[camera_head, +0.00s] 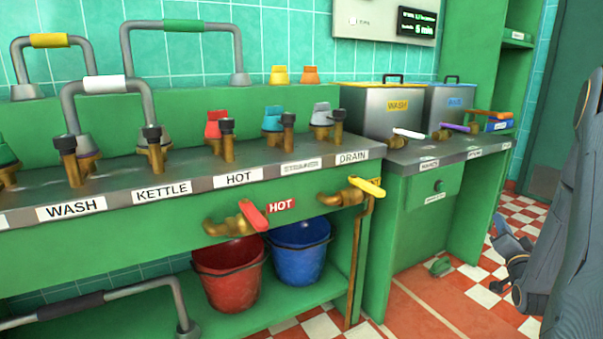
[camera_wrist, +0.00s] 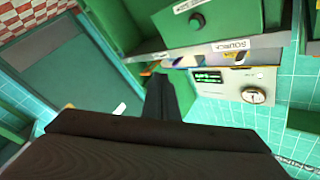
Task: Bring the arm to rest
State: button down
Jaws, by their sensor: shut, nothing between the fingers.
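My arm hangs along the right edge of the head view, beside the counters and over the checked floor. A small dark end part of it shows low at the right. In the wrist view my gripper (camera_wrist: 160,82) is a dark narrow shape in the middle, its fingers together with nothing between them. It is apart from the counter and touches nothing that I can see. The wrist view is tilted. A dark body of my own fills its lower part.
A green counter (camera_head: 110,235) with brass valves stands left. A red bucket (camera_head: 228,275) and a blue bucket (camera_head: 300,255) sit beneath. A dark door (camera_head: 565,90) stands right.

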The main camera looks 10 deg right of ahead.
jog(key=w+a+f+n+g+y, duration=0.1)
jog(key=w+a+n+g+y, duration=0.25)
jog(key=a, duration=1.25)
jog(key=w+a+f+n+g+y, duration=0.1)
jog(key=w+a+n+g+y, duration=0.3)
jog(key=a, duration=1.2)
jog(key=s+a+n+g+y, duration=0.1)
jog(key=s+a+n+g, duration=0.1)
jog(key=s+a, duration=0.55)
jog(key=s+a+f+n+g, duration=0.15)
jog(key=s+a, duration=0.25)
jog(key=a, duration=0.7)
jog(key=s+a+n+g+y, duration=0.1)
jog(key=s+a+n+g, duration=0.15)
jog(key=s+a, duration=0.5)
jog(key=s+a+r+n+g+h, duration=0.1)
jog(key=s+a+n+g, duration=0.2)
jog(key=s, duration=0.8)
jog(key=s+a+r+n+g+h, duration=0.15)
jog(key=s+a, duration=0.25)
jog(key=s, duration=0.7)
jog(key=d+r+m+p, duration=0.3)
jog(key=d+r+p, duration=0.7)
jog(key=r+p, duration=0.3)
jog(key=d+r+m+p, duration=0.3)
jog(key=d+r+p, duration=0.7)
jog(key=r+p, duration=0.3)
jog(key=p, duration=0.3)
jog(key=shift+d+r, duration=0.15)
jog(key=shift+r, duration=0.05)
